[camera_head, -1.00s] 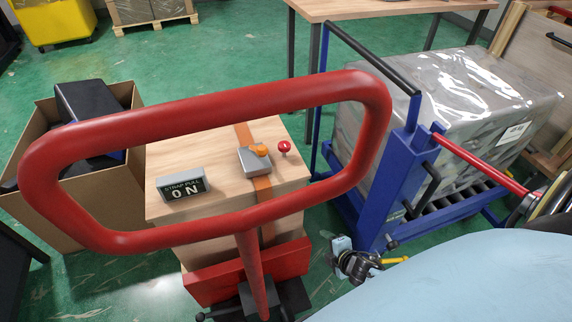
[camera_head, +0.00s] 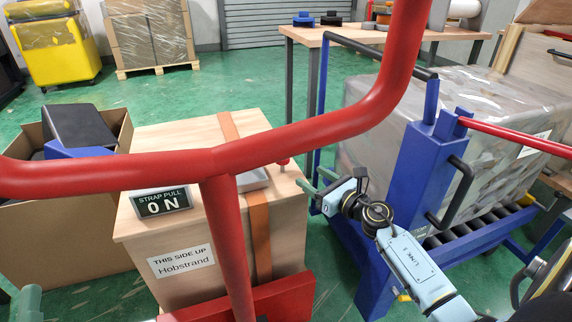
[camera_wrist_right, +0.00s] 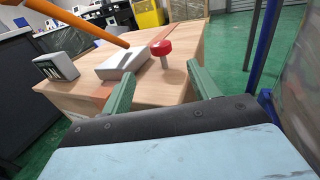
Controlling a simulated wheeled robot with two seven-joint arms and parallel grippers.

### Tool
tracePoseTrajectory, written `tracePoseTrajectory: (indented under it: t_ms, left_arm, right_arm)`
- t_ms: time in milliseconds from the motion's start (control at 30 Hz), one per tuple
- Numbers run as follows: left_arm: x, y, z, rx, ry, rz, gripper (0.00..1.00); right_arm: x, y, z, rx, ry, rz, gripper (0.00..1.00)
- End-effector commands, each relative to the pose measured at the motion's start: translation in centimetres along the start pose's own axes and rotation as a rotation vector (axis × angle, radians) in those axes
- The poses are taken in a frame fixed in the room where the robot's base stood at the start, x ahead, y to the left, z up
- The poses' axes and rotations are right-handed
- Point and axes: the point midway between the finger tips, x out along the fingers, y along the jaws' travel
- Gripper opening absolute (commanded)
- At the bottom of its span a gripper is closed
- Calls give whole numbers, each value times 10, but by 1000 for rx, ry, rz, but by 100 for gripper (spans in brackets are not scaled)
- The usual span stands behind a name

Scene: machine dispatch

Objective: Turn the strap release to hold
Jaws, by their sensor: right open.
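The strap unit is a grey block (camera_wrist_right: 122,62) on top of the wooden crate, with an orange bar (camera_wrist_right: 85,25) reaching to it from the upper left in the right wrist view. A red mushroom knob (camera_wrist_right: 162,48) stands beside it. A sign (camera_head: 161,201) reading "STRAP PULL ON" stands left of it. In the head view the red tube hides most of the block (camera_head: 254,181). My right gripper (camera_head: 314,181) is open at the crate's right side; its fingers (camera_wrist_right: 160,77) are apart and empty, short of the knob. A green finger-like part (camera_head: 30,301), likely my left gripper, shows at bottom left.
A red tubular handle (camera_head: 290,140) crosses in front of the crate (camera_head: 205,285). A blue cart (camera_head: 415,175) with a wrapped load stands close right of my right gripper. An open cardboard box (camera_head: 75,220) stands left. Green floor is free behind.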

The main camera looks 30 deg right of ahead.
Motion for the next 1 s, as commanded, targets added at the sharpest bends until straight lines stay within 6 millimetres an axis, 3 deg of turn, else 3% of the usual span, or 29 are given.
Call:
tracePoseTrajectory:
  t_ms: [500,733,1000]
  left_arm:
    - [-8,2,-26,-2,274,7,36]
    - [-14,3,-36,-3,380,10,36]
    - [-15,3,-40,-3,404,10,36]
  right_arm:
    - [92,0,-1,6,-2,-1,61]
    - [113,0,-1,6,0,-2,61]
    - [118,0,-1,5,1,-1,61]
